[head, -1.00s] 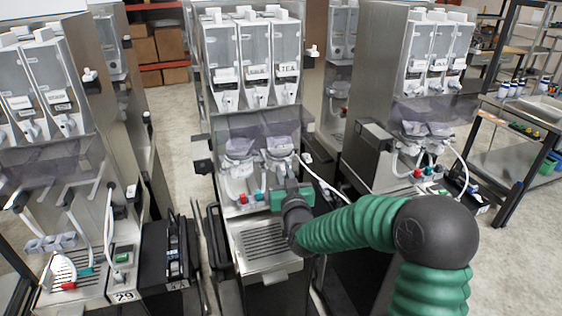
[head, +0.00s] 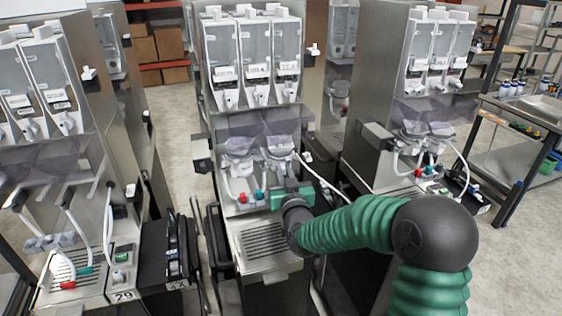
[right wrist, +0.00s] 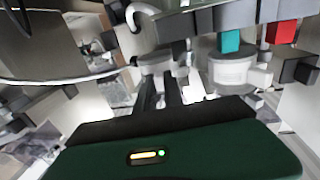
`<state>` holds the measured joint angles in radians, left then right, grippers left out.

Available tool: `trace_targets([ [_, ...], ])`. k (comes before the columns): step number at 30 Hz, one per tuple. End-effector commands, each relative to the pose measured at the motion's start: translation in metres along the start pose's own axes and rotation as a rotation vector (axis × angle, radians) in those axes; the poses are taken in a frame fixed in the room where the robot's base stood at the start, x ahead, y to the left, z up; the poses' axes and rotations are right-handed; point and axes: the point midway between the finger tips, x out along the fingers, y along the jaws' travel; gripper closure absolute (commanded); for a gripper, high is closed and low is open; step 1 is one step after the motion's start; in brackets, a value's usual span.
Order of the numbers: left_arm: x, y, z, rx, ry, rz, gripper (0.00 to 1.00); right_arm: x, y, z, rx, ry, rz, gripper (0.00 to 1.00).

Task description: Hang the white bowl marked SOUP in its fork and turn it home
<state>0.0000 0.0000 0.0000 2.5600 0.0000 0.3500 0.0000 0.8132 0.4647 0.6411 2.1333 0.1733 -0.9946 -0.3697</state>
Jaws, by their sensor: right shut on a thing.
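In the head view, two white bowls show behind the smoky clear cover of the middle dispenser, a left one (head: 238,146) and a right one (head: 279,144). The SOUP mark cannot be read on either. My right gripper (head: 285,172) is at the dispenser front, just below the right bowl; the green wrist hides most of it. In the right wrist view, its two dark fingers (right wrist: 160,92) reach up to a white part (right wrist: 156,62), which seems to be the held bowl's underside. The fork is hidden. My left gripper is not in view.
A metal drip grid (head: 263,240) lies below. A white hose (head: 318,178) runs at the right. Similar dispensers stand close on both sides.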

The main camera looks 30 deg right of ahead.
Motion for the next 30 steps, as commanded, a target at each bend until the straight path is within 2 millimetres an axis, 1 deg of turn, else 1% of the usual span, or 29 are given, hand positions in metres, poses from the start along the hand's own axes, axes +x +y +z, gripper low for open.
trace_targets([
  [1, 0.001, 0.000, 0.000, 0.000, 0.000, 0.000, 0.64, 0.001, -0.004, -0.003, -0.001, 0.007, -0.007, 1.00],
  [8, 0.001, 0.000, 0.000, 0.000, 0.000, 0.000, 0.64, 0.001, -0.005, -0.002, -0.001, 0.004, -0.006, 1.00],
  [13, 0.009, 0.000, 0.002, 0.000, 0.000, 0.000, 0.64, 0.001, -0.013, 0.000, 0.001, 0.004, 0.073, 1.00],
  [18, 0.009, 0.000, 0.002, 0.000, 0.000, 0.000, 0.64, 0.002, -0.014, -0.001, 0.000, 0.003, 0.149, 1.00],
  [25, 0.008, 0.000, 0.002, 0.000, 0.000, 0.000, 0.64, 0.001, -0.013, -0.001, 0.000, 0.001, 0.153, 1.00],
  [30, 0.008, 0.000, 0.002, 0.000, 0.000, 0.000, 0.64, 0.003, -0.021, 0.000, 0.002, -0.001, 0.232, 1.00],
])
